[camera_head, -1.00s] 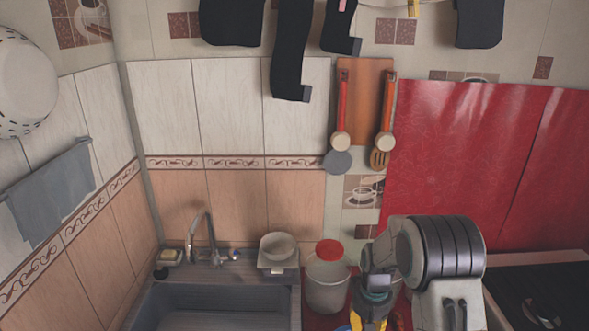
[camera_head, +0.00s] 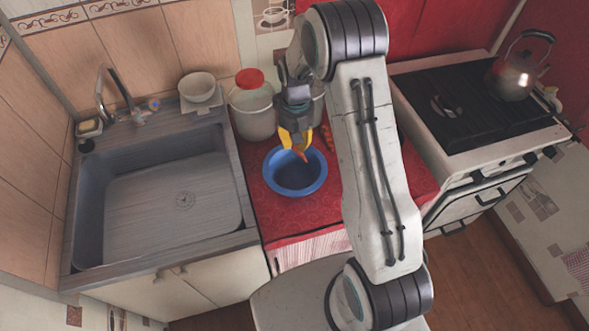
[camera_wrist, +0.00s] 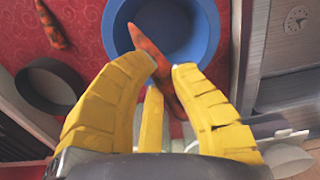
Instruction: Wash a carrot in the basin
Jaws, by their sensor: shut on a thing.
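My gripper (camera_head: 297,143) has yellow fingers and is shut on an orange carrot (camera_wrist: 152,52). In the wrist view the carrot lies between the fingers, with its far end over the blue basin (camera_wrist: 186,52). In the head view the blue basin (camera_head: 300,184) stands on the red counter, and the gripper is above its back rim with the carrot (camera_head: 301,155) pointing down. I cannot tell whether the carrot touches the inside. A second carrot (camera_wrist: 52,24) lies on the red cloth left of the basin in the wrist view; it also shows behind the basin in the head view (camera_head: 327,137).
A grey sink (camera_head: 150,205) with a tap (camera_head: 115,92) is at left. A white bucket with a red lid (camera_head: 252,110) stands behind the basin. A stove (camera_head: 470,105) with a kettle (camera_head: 518,72) is at right. The counter (camera_head: 275,235) in front of the basin is clear.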

